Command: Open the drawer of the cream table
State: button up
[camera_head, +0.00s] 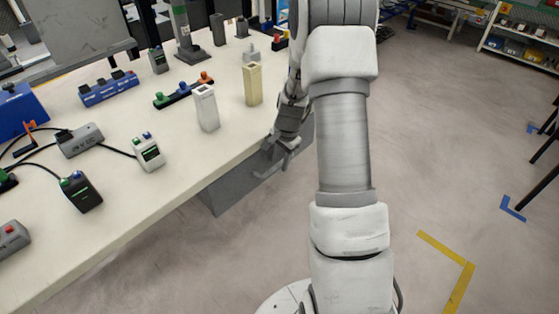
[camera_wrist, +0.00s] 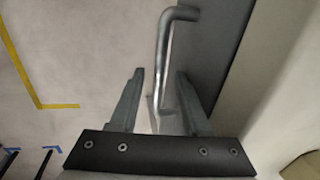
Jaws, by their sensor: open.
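The cream table (camera_head: 170,190) runs along the left of the head view. Its grey drawer (camera_head: 232,188) sits under the near edge; the drawer's grey front (camera_wrist: 212,45) also shows in the wrist view. A bent metal bar handle (camera_wrist: 165,50) stands out from that front. My gripper (camera_wrist: 158,74) is open, with one finger on each side of the handle, and a gap shows on the left finger's side. I cannot tell whether the right finger touches the bar. In the head view my gripper (camera_head: 274,160) is beside the drawer, below the tabletop edge.
A white block (camera_head: 206,108) and a cream block (camera_head: 252,84) stand on the table near the edge above the drawer. Several devices and cables lie farther left.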

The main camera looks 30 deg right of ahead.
grip_shut()
dwell(1.4)
